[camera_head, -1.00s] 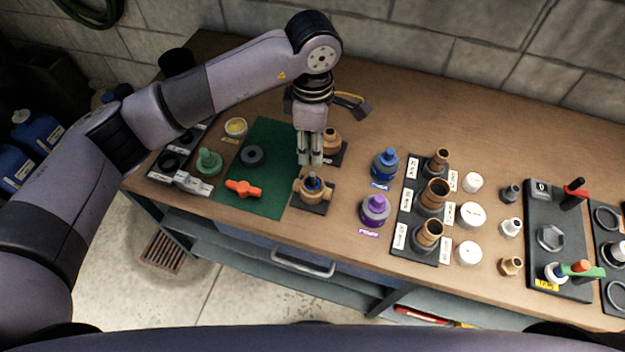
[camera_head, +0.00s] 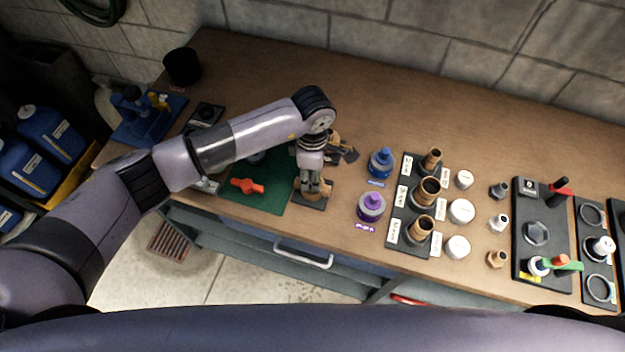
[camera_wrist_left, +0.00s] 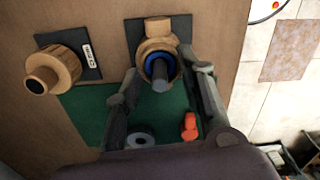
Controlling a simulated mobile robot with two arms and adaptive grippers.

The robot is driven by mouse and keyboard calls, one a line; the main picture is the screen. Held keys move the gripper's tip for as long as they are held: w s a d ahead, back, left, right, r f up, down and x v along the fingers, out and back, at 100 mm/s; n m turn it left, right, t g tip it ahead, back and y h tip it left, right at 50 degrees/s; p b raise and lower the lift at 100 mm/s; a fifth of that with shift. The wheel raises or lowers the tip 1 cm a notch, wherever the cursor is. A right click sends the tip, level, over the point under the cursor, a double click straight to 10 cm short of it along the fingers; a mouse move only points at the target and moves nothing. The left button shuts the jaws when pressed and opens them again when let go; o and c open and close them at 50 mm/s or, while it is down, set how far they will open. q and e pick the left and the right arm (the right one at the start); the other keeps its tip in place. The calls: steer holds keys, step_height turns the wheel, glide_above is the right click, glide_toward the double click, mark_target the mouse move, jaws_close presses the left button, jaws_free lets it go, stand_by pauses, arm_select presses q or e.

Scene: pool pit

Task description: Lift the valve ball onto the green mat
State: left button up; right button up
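The brass valve body (camera_head: 303,193) stands on a dark plate at the right edge of the green mat (camera_head: 268,201). In the left wrist view, a blue-and-black upright piece (camera_wrist_left: 160,73) sits in the opening of the brass body (camera_wrist_left: 155,47); whether this is the valve ball I cannot tell. My left gripper (camera_head: 314,188) is low over the valve body. Its fingers (camera_wrist_left: 160,62) are apart, one on each side of the blue piece; contact is unclear. The mat (camera_wrist_left: 92,108) also shows in the wrist view. My right gripper is not in view.
An orange handle (camera_head: 246,186) and a dark ring (camera_wrist_left: 140,139) lie on the mat. Another brass fitting (camera_wrist_left: 55,70) stands on a labelled plate. Blue (camera_head: 381,162) and purple (camera_head: 371,206) capped pieces stand to the right.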

arm_select(q)
jaws_close()
stand_by(0.3)
stand_by(0.5)
